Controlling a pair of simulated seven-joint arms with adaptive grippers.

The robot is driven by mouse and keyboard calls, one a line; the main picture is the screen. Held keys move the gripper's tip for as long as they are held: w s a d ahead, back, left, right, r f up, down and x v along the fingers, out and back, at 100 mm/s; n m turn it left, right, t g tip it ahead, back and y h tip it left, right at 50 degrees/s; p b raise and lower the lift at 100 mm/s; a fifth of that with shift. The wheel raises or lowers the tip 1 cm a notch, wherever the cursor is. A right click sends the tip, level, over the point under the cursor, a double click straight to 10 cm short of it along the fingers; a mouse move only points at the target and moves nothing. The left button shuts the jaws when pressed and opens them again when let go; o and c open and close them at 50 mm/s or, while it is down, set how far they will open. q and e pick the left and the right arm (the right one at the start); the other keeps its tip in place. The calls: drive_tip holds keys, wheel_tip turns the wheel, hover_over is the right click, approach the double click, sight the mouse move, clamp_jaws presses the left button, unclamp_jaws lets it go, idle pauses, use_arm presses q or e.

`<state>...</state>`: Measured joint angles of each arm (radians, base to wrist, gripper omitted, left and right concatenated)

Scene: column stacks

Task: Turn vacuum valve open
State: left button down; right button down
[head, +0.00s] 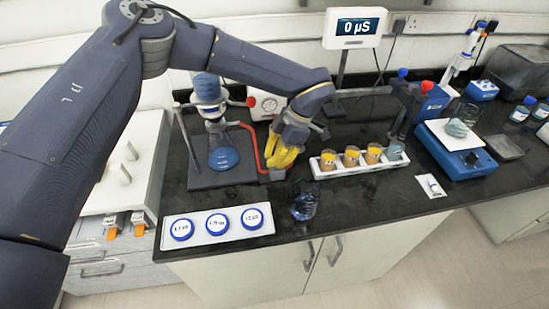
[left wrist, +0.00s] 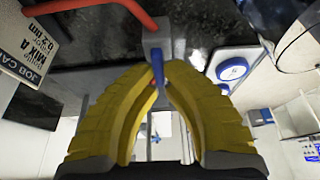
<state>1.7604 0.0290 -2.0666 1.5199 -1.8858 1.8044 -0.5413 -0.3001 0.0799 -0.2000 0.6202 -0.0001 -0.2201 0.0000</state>
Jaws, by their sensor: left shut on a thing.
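The vacuum valve (left wrist: 157,40) is a small grey block with a blue lever handle (left wrist: 157,68). In the head view the valve (head: 277,174) shows as a grey block on the black bench, just below my left gripper (head: 284,156). In the left wrist view the yellow fingers of my left gripper (left wrist: 158,80) close around the blue lever from both sides. The lever runs up and down in that picture, in line with the block. A red hose (head: 254,148) joins the valve; it also shows in the left wrist view (left wrist: 138,12). My right gripper is not in view.
A filter flask with blue liquid (head: 223,158) stands left of the valve. A tray with blue-capped jars (head: 198,218) and a glass beaker (head: 303,204) stand in front. A white rack of amber cups (head: 330,172) and a meter reading 0 µS (head: 355,28) are to the right.

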use_arm(q)
drive_tip(key=c, duration=1.5)
unclamp_jaws()
drive_tip(key=v, duration=1.2)
